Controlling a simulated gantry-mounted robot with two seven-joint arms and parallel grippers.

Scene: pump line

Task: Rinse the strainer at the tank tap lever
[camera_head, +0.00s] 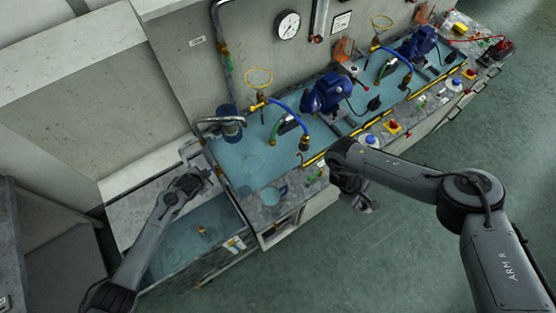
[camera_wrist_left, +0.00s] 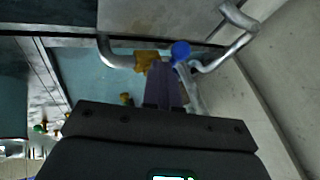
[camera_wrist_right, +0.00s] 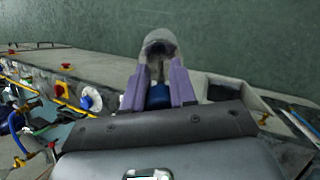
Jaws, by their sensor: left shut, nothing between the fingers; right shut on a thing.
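The tank tap (camera_wrist_left: 147,60) shows in the left wrist view as a brass body with a curved grey pipe and a blue lever end (camera_wrist_left: 180,50). My left gripper (camera_wrist_left: 163,88) is shut and empty, its purple fingertips close to the lever; contact is unclear. In the head view this gripper (camera_head: 207,176) is at the tank's far right corner.
The water tank (camera_head: 185,245) lies below my left arm, with a small brass fitting in it. The bench (camera_head: 258,165) carries blue pumps (camera_head: 325,93), hoses, valves and a yellow strip. A pressure gauge (camera_head: 287,25) is on the wall. Green floor is open in front.

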